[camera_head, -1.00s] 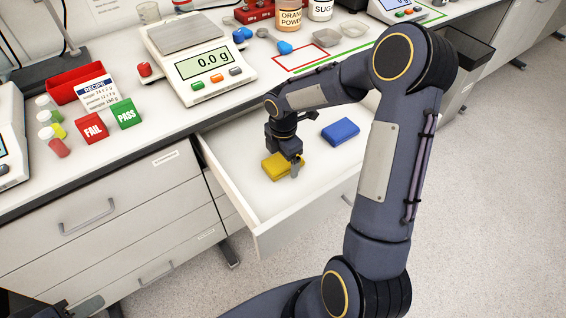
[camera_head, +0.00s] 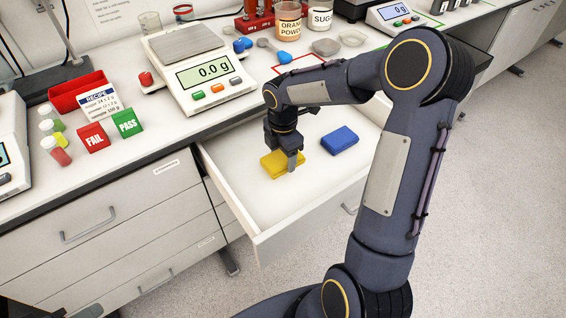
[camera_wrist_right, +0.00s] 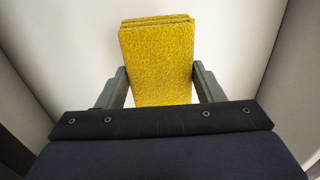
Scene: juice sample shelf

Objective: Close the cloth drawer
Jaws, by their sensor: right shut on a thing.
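The cloth drawer (camera_head: 262,212) stands pulled out below the bench top. Inside it lie a yellow cloth (camera_head: 275,164) and a blue cloth (camera_head: 339,140). My right gripper (camera_head: 291,163) reaches down into the drawer and is shut on the yellow cloth. In the right wrist view the yellow cloth (camera_wrist_right: 158,60) sits between the two fingers (camera_wrist_right: 160,88), with the pale drawer floor and walls around it. The blue cloth lies apart, to the right of the gripper. The drawer's handle (camera_head: 350,208) shows only in part behind my right arm. My left gripper is not clearly visible.
On the bench stand a scale (camera_head: 200,75) reading 0.0 g, a red FAIL block (camera_head: 94,138), a green PASS block (camera_head: 127,123), small vials, a red bin (camera_head: 78,92) and jars. Closed drawers (camera_head: 90,225) are left of the open one. Floor is clear at right.

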